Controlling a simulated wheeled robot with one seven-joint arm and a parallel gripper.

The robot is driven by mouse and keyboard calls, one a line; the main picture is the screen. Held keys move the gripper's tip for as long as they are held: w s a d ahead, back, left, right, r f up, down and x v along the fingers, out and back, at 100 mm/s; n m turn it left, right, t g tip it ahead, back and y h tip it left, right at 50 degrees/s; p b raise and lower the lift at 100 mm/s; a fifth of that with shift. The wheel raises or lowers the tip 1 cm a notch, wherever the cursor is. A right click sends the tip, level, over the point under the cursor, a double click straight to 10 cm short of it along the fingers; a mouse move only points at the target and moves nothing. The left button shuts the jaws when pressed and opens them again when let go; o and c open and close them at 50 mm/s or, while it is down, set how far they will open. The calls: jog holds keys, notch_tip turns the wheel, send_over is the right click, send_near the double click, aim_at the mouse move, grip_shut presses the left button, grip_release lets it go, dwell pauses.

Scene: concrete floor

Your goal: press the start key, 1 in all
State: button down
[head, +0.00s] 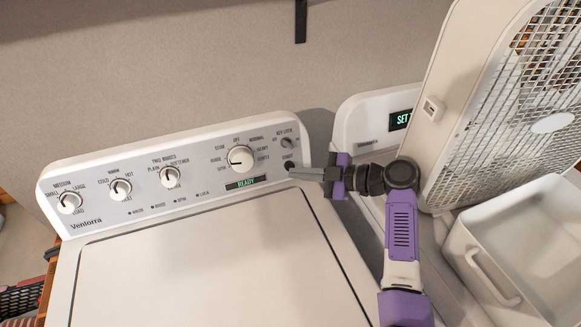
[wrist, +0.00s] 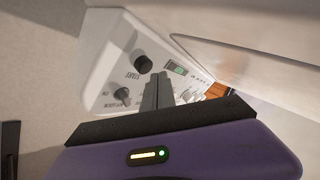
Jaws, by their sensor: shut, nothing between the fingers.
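The start key (head: 289,165) is a small dark round button at the right end of the washer's control panel. In the wrist view the start key (wrist: 143,64) is a black round knob above the word START. My gripper (head: 291,174) is shut and empty, with its fingertips just below the key in the head view. In the wrist view my gripper (wrist: 159,76) has its tips just to the lower right of the key, not covering it. I cannot tell whether they touch the panel. The panel display (head: 245,183) reads READY.
A large dial (head: 241,158) and a key-lock knob (head: 287,142) sit close to the start key. Three more dials lie to the left. The flat washer lid (head: 190,265) is clear. A second machine, a fan (head: 500,110) and a white bin (head: 500,270) stand to the right.

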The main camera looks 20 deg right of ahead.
jog(key=shift+w+f+b, duration=0.2)
jog(key=shift+w+b, duration=0.1)
jog(key=shift+b, duration=0.45)
jog(key=shift+w+r, duration=0.1)
jog(key=shift+w, duration=0.05)
jog(key=shift+w+b, duration=0.35)
jog(key=shift+b, duration=0.5)
dwell(0.7)
jog(key=shift+s+r, duration=0.1)
jog(key=shift+s, duration=0.7)
jog(key=shift+s+r+p, duration=0.25)
jog(key=shift+s+p, duration=0.1)
jog(key=shift+s, duration=0.45)
jog(key=shift+s+r+p, duration=0.3)
jog(key=shift+s+p, duration=0.1)
jog(key=shift+s, duration=0.35)
jog(key=shift+s+r+p, duration=0.25)
jog(key=shift+s+p, duration=0.1)
jog(key=shift+s, duration=0.45)
jog(key=shift+s, duration=0.1)
